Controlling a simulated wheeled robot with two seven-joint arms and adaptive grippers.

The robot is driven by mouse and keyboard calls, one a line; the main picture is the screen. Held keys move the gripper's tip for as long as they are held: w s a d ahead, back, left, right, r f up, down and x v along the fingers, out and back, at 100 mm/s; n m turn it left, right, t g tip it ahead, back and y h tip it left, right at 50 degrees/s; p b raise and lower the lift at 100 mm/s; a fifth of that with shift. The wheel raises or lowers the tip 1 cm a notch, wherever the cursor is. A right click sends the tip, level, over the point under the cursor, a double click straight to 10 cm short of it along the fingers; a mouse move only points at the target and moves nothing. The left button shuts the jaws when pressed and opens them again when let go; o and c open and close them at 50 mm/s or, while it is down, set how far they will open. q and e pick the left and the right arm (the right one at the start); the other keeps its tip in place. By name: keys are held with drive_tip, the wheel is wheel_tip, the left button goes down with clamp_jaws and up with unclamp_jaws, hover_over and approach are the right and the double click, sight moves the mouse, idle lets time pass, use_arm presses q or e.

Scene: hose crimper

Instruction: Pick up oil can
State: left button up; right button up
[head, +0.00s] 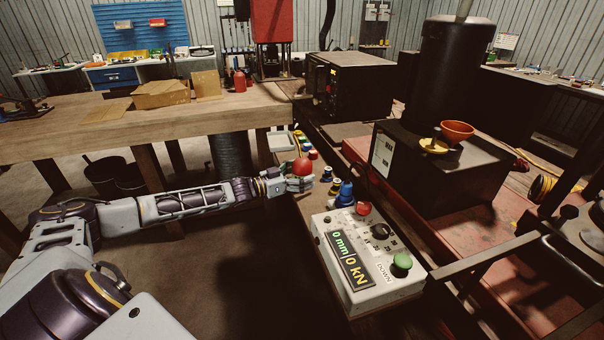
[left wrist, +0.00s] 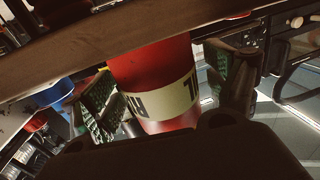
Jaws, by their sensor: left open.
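The red oil can (left wrist: 152,62) fills the middle of the left wrist view, with a white label band and dark print. It stands between the two fingers of my left gripper (head: 298,184). The fingers are apart, and a gap shows between the can and the right-hand finger; contact on the other side is unclear. In the head view a rounded red shape, seemingly the can's top (head: 302,167), shows just above the gripper. The can's lower part is hidden by the gripper. My right gripper is not in view.
A grey control box (head: 362,255) with a display and knobs stands right of the gripper. Blue containers (head: 345,196) and small coloured caps stand close by. A wooden bench (head: 150,118) runs behind my arm, with a red bottle (head: 239,80) and cardboard boxes (head: 162,94).

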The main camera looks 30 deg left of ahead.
sight(302, 158)
use_arm(q)
drive_tip(key=c, duration=1.5)
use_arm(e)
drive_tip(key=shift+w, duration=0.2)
use_arm(q)
drive_tip(key=shift+o, duration=0.2)
drive_tip(key=shift+r, duration=0.15)
drive_tip(key=shift+r, duration=0.35)
wheel_tip(302, 158, up, 8)
drive_tip(key=shift+f+p, duration=0.15)
drive_tip(key=shift+p, duration=0.4)
drive_tip(key=shift+r, duration=0.75)
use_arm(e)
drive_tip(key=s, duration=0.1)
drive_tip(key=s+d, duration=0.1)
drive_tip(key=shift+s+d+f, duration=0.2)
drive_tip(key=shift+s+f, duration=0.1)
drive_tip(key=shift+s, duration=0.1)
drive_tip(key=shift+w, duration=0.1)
